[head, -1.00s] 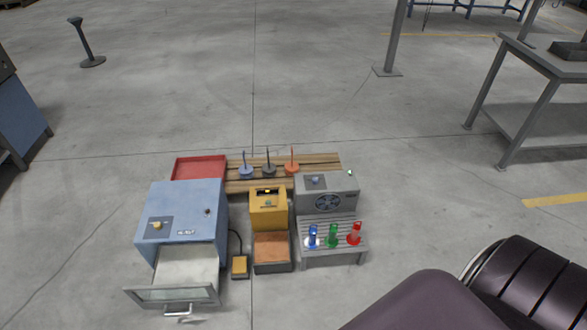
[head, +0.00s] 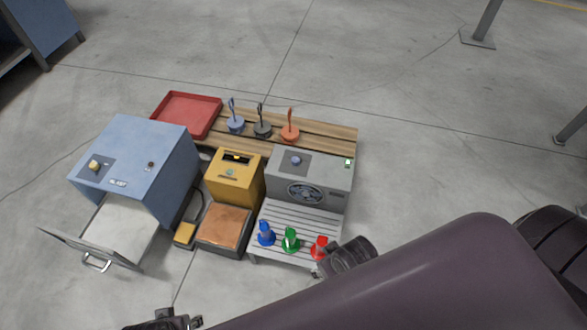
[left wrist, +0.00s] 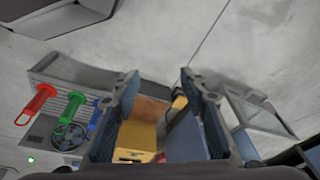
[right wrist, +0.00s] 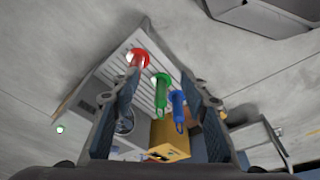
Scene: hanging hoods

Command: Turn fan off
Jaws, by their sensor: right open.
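The fan unit (head: 325,178) is a grey box with a round dark grille on its front. The fan also shows in the left wrist view (left wrist: 68,137) and, partly behind a finger, in the right wrist view (right wrist: 125,122). My right gripper (right wrist: 160,78) is open and empty, near the red hood at the front right of the slatted stand. My left gripper (left wrist: 158,76) is open and empty, low at the head view's bottom edge, away from the fan.
Blue (head: 265,234), green (head: 290,240) and red (head: 320,246) pieces stand on the slatted stand (head: 300,218) before the fan. A yellow machine (head: 232,180) and blue box with open door (head: 140,160) are left. Behind are a red tray (head: 187,112) and wooden pallet (head: 335,137).

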